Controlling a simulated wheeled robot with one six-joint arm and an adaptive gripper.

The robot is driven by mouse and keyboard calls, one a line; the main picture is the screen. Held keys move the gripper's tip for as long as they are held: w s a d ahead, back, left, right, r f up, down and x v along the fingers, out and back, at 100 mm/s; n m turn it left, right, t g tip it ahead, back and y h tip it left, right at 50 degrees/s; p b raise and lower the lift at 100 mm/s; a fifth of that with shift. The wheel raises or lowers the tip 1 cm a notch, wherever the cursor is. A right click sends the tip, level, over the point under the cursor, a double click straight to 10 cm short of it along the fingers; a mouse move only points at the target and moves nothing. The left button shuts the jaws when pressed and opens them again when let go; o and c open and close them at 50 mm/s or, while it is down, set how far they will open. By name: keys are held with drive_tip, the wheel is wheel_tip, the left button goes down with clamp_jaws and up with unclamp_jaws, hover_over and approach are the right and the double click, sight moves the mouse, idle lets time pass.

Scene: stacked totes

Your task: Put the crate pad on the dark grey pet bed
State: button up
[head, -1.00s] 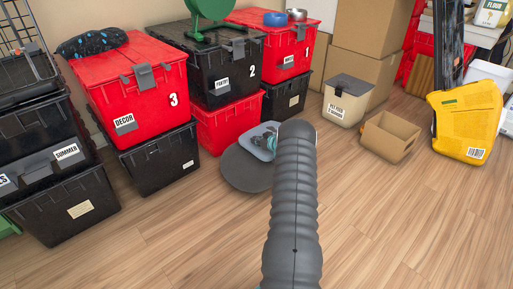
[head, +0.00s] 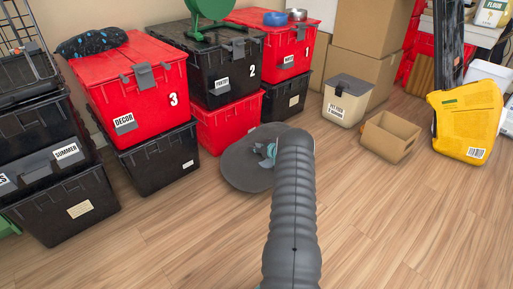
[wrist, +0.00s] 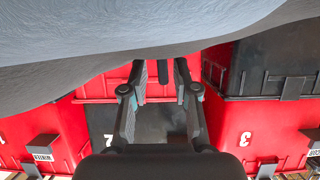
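The dark grey pet bed (head: 243,172) lies on the floor in front of the totes in the head view. A light blue-grey surface that looks like the crate pad (wrist: 130,25) fills the top of the wrist view, against a dark grey band that looks like the bed (wrist: 205,44). I cannot make out the pad in the head view; my arm hides part of the bed. My gripper (wrist: 162,75) is open, with its two fingers apart and no pad between them. In the head view its teal-tipped end (head: 267,151) is over the bed.
Red and black totes, including one marked 3 (head: 150,95) and one marked 2 (head: 225,75), stand stacked behind the bed. A lidded beige bin (head: 345,105), an open cardboard box (head: 387,138) and a yellow container (head: 467,125) stand to the right. The front floor is clear.

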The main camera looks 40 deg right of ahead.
drive_tip(key=shift+s+r, duration=0.15)
drive_tip(key=shift+r, duration=0.25)
drive_tip(key=a+v, duration=0.1)
drive_tip(key=v, duration=1.1)
drive_tip(key=w+a+r+n+g+y, duration=0.1)
drive_tip(key=w+a+r+g+y, duration=0.2)
drive_tip(key=a+r, duration=1.2)
drive_tip(key=s+a+r+n+g+y, duration=0.1)
drive_tip(key=s+a+r+g, duration=0.15)
drive_tip(key=a+r, duration=0.5)
drive_tip(key=s+a+r+g+y, duration=0.1)
drive_tip(key=s+a+r, duration=0.3)
drive_tip(key=a, duration=0.6)
drive_tip(key=s+a+r+g+h, duration=0.1)
drive_tip(key=s+a+r, duration=0.3)
drive_tip(key=s+a, duration=0.35)
drive_tip(key=s+a+r+g+h, duration=0.1)
drive_tip(key=s+a+r, duration=0.2)
drive_tip(key=s+a, duration=0.4)
drive_tip(key=s+m+h, duration=0.3)
drive_tip(key=s+h, duration=0.1)
drive_tip(key=s, duration=1.3)
drive_tip(key=shift+d+r+t+p, duration=0.2)
drive_tip(key=shift+r+t+p, duration=0.15)
drive_tip(key=shift+r+p, duration=0.1)
